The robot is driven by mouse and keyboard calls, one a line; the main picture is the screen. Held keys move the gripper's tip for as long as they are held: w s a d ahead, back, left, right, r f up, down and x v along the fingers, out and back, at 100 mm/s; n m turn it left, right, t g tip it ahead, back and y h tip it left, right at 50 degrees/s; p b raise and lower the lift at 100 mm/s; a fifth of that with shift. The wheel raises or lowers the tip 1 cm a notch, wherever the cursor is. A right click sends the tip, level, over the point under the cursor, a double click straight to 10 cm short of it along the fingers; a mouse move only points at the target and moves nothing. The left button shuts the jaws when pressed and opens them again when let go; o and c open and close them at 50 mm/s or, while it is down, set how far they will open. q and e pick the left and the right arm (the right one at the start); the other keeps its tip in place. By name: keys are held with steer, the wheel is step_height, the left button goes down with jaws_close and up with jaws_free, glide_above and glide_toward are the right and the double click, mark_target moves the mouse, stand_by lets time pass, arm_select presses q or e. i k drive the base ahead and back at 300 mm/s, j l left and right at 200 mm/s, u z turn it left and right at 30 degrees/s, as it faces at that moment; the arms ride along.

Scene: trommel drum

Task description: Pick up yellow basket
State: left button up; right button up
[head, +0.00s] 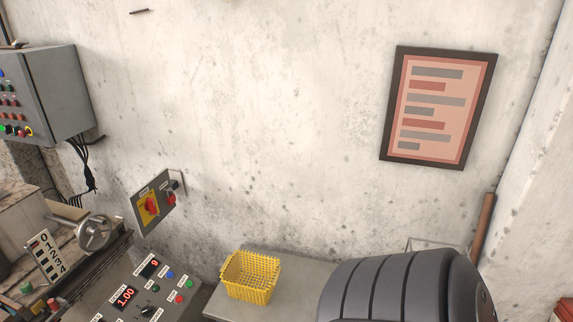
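The yellow basket (251,279) is a small open-topped container with perforated walls, in the lower middle of the head view. It stands upright on a grey flat surface (292,262) against the concrete wall. No contents can be made out inside it. Neither of my grippers is in view.
A large dark grey ribbed body (400,288) rises just right of the basket. A control panel (150,295) with buttons and red displays lies to its left, near a handwheel (95,233). A switch plate (158,202), a grey control cabinet (55,95) and a framed chart (438,107) are wall-side.

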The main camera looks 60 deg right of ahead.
mark_target(252, 278)
steer(key=z, duration=1.6)
